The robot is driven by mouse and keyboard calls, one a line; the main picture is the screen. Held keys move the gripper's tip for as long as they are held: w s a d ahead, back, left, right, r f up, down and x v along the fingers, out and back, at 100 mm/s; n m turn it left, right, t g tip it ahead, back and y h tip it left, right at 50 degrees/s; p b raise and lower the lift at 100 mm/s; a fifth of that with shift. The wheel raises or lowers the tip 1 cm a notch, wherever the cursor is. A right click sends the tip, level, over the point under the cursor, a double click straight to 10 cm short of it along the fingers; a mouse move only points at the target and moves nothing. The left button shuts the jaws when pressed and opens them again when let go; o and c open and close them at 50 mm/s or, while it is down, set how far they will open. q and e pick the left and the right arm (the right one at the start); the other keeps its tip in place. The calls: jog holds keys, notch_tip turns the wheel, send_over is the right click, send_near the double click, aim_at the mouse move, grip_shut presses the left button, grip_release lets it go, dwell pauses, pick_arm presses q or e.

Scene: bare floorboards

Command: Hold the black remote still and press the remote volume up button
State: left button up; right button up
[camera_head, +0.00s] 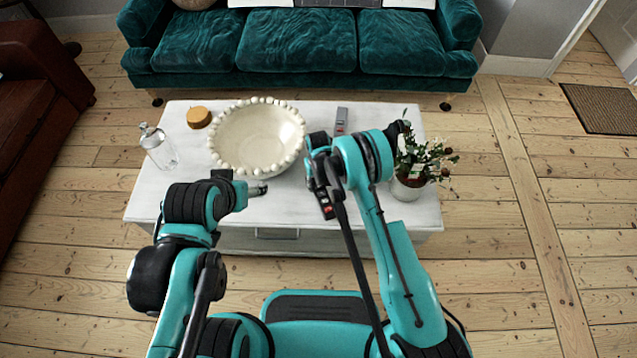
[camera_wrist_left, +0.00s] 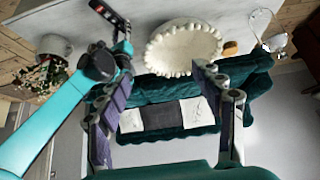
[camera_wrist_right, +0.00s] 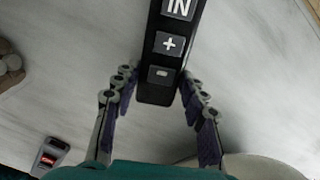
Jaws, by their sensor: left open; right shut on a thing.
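The black remote (camera_head: 327,206) is held above the front part of the white table by my right gripper (camera_head: 321,178). In the right wrist view the remote (camera_wrist_right: 157,93) stands between the two fingers, near its end. Its plus button (camera_wrist_right: 169,43), minus button (camera_wrist_right: 162,73) and "IN" button (camera_wrist_right: 179,8) face that camera. The remote also shows in the left wrist view (camera_wrist_left: 108,17), with a red button. My left gripper (camera_head: 258,190) is open and empty, to the left of the remote and apart from it. Its spread fingers show in the left wrist view (camera_wrist_left: 165,75).
A teal sofa (camera_head: 300,42) stands behind.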

dwell(0.4)
pick_arm(q)
grip_shut()
dwell(1.3)
